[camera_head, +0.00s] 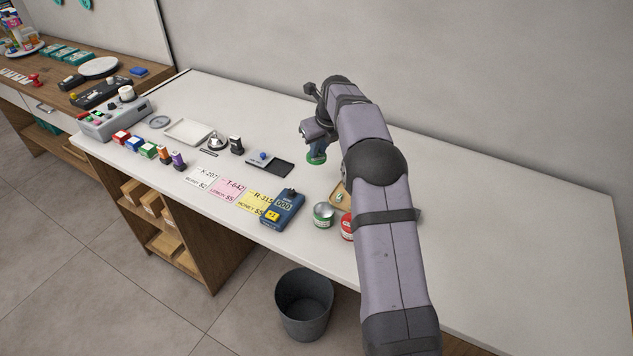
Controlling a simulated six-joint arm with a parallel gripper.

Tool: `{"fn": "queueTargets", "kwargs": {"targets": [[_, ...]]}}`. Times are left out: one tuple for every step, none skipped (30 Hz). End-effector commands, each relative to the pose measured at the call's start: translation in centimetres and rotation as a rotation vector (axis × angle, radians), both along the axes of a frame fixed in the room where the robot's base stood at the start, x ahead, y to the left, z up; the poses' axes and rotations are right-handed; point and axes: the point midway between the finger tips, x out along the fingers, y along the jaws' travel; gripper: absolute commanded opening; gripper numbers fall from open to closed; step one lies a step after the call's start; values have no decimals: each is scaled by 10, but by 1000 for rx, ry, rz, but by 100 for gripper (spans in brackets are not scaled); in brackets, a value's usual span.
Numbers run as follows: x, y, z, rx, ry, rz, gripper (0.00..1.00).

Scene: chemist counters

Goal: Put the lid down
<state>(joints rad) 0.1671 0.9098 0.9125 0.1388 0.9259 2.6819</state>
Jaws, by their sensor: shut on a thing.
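My gripper (311,143) hangs over the white counter, behind the middle of the bench. It is shut on a small round green thing (316,159), which looks like the lid. The fingers and wrist cover part of it, and I cannot tell whether it touches the counter or is just above it. A tin with a green band (323,217) stands near the front edge. A red tin (347,229) stands beside it, partly hidden by my arm.
A small tan tray (336,200) is partly behind my arm. A black tray (270,163), price cards (229,191) and a blue device (282,208) lie to the left. A grey bin (304,304) stands on the floor. The counter's right side is clear.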

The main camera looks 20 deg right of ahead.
Motion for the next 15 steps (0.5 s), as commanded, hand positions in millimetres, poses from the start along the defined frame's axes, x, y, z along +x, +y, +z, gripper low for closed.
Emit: {"fn": "queueTargets", "kwargs": {"targets": [[0,0,0,0,0,-2,0],[0,0,0,-1,1,-4,0],[0,0,-1,-1,1,-4,0],[0,0,-2,0,2,-4,0],[0,0,-4,0,2,-4,0],[0,0,-8,0,3,-4,0],[0,0,-12,1,4,-4,0],[-1,0,-16,0,5,-4,0],[-1,0,-21,1,4,-4,0],[-1,0,-27,1,6,-4,0],[-1,0,-31,1,5,-4,0],[-1,0,-37,1,5,-3,0],[-1,0,-42,0,4,-2,0],[-1,0,-46,0,5,-2,0],[-1,0,-51,0,4,-2,0]]}}
